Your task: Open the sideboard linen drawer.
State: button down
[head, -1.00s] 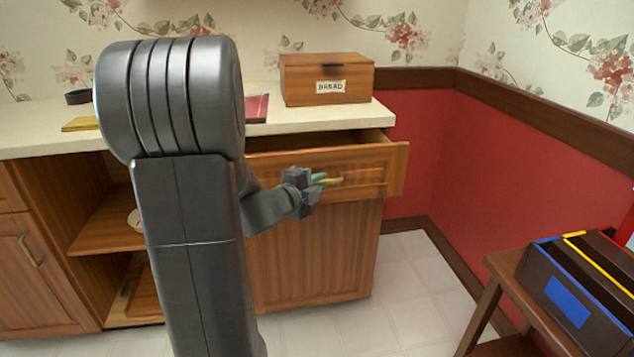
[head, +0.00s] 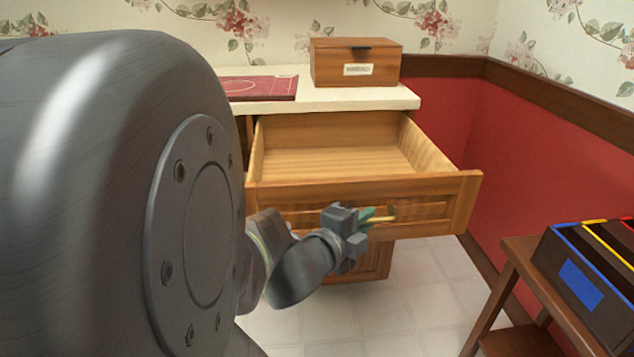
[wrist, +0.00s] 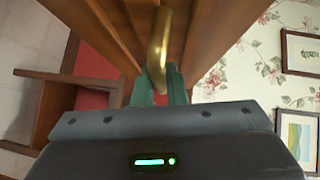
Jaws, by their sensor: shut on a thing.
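The sideboard linen drawer (head: 440,203) is pulled well out from the sideboard, and its visible inside is bare. Its brass handle (head: 384,218) is on the front panel. My gripper (head: 367,217) is shut on the handle, with its green fingertips at the bar. In the wrist view, the handle (wrist: 158,48) stands between the green fingers of my gripper (wrist: 162,85). My arm hides the left part of the sideboard in the head view.
A wooden bread box (head: 332,65) and a red board (head: 262,88) sit on the pale countertop (head: 340,98). A stand at the right holds a dark divided box (head: 570,265) with a blue label. Tiled floor (head: 420,290) shows between the drawer and the stand.

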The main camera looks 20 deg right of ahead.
jog(key=shift+s+a, duration=0.1)
jog(key=shift+s, duration=0.35)
jog(key=c, duration=1.5)
grip_release()
